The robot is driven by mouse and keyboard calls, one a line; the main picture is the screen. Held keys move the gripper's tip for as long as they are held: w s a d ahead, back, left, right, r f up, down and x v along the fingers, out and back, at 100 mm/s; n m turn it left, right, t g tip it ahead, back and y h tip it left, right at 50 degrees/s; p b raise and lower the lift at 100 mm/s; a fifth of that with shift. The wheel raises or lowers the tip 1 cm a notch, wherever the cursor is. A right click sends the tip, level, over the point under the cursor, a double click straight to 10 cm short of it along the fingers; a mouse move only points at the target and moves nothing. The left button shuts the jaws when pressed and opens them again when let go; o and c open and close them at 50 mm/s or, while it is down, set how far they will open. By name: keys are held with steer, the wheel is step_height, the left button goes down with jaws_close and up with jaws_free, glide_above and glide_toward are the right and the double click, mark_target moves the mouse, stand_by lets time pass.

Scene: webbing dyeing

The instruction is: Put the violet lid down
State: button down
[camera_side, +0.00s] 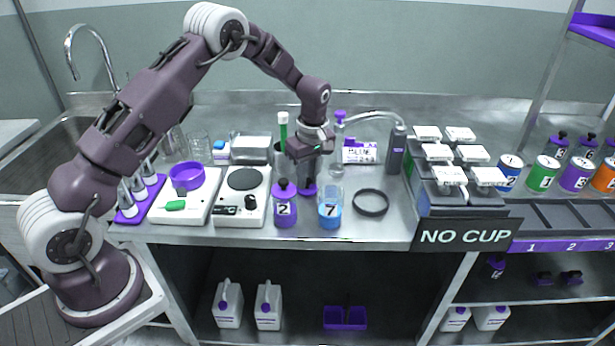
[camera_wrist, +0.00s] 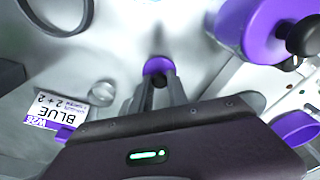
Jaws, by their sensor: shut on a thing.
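My gripper (camera_side: 307,178) points down and is shut on a violet lid (camera_side: 307,190). In the wrist view, the violet lid (camera_wrist: 151,66) with its dark knob sits between my fingertips (camera_wrist: 158,80). The lid is low over the steel counter, behind and between two bottles. I cannot tell whether it touches the counter. Bottle 7 (camera_side: 330,210), holding blue liquid, stands in front to the right and looks open on top. Bottle 2 (camera_side: 285,208) wears its own violet lid (camera_wrist: 250,28) and stands in front to the left.
A black ring (camera_side: 371,202) lies to the right on the counter. A "BLUE 2 + 2" card (camera_side: 361,151) and a clear cylinder (camera_side: 337,165) stand behind. A hotplate (camera_side: 242,195) and violet bowl (camera_side: 187,176) are left. The counter right of the ring is clear.

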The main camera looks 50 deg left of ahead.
mark_target(311, 191)
steer(key=c, duration=1.3)
jaws_free()
steer(key=shift+f, duration=0.1)
step_height(311, 191, up, 12)
steer(key=d, duration=0.1)
steer(key=s+d+r+m+t+h, duration=0.1)
steer(key=s+d+r+m, duration=0.2)
steer(key=s+r, duration=0.35)
steer(key=s+d+r+m+t, duration=0.1)
steer(key=s+d+r+m, duration=0.15)
steer(key=s+r, duration=0.4)
steer(key=s+d+m+t, duration=0.1)
steer(key=s+m, duration=0.2)
steer(key=s, duration=0.4)
steer(key=s+d+m+t, duration=0.1)
steer(key=s+m, duration=0.3)
steer(key=s, duration=0.3)
steer(key=s+d+m+t, duration=0.1)
steer(key=s+d+m, duration=0.1)
steer(key=s+m, duration=0.2)
steer(key=shift+s, duration=1.55)
